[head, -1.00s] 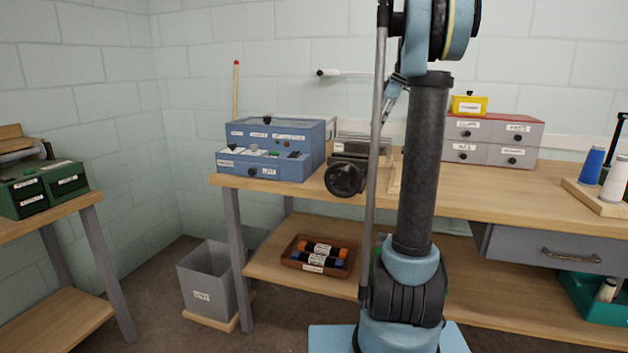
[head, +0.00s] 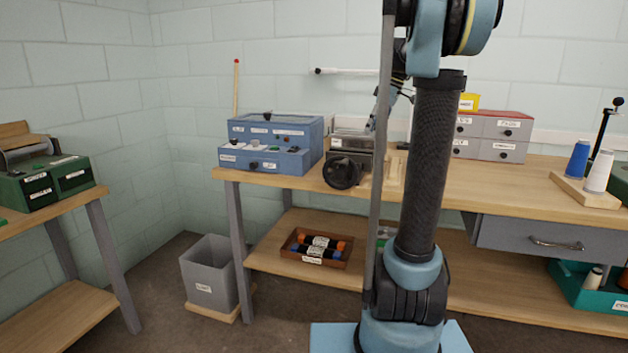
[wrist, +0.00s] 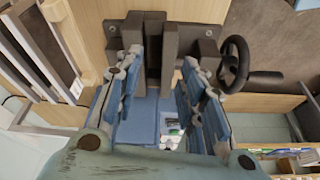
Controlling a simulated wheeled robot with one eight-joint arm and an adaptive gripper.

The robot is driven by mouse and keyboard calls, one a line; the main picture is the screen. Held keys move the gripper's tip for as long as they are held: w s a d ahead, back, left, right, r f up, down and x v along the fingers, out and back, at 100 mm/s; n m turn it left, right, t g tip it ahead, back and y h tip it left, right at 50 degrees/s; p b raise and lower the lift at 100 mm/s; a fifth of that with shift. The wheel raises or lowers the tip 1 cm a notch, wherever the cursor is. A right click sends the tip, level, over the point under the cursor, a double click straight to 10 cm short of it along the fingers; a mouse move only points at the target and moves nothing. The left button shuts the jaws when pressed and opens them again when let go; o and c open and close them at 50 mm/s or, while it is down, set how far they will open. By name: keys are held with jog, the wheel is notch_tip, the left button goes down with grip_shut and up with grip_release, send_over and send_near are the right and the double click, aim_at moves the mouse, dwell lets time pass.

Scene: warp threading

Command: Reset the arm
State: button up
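My gripper (wrist: 160,72) is open in the wrist view, its two blue-grey fingers apart with nothing held between them. The dark clamp-like machine (wrist: 153,50) with a black handwheel (wrist: 235,62) shows beyond and between the fingertips. In the head view my gripper (head: 377,117) hangs over the bench close to the machine (head: 352,143). It is partly hidden by my arm there, and I cannot tell whether it touches the machine.
A blue box unit (head: 275,130) stands left of the machine. Grey drawers (head: 500,137) with a yellow box (head: 468,101) stand to the right. A spool stand (head: 580,192) is farther right. A grey bin (head: 208,283) and a tray of rolls (head: 315,248) are lower.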

jog(key=s+a+f+m+h, duration=0.1)
jog(key=s+f+m, duration=0.5)
jog(key=s+f, duration=0.8)
jog(key=s+a+f+m+h, duration=0.1)
jog(key=s+f+m, duration=0.4)
jog(key=s+f, duration=0.9)
jog(key=s+h, duration=0.1)
jog(key=s, duration=0.6)
jog(key=shift+s+a+m+t+h, duration=0.3)
jog(key=shift+s+m+t, duration=0.1)
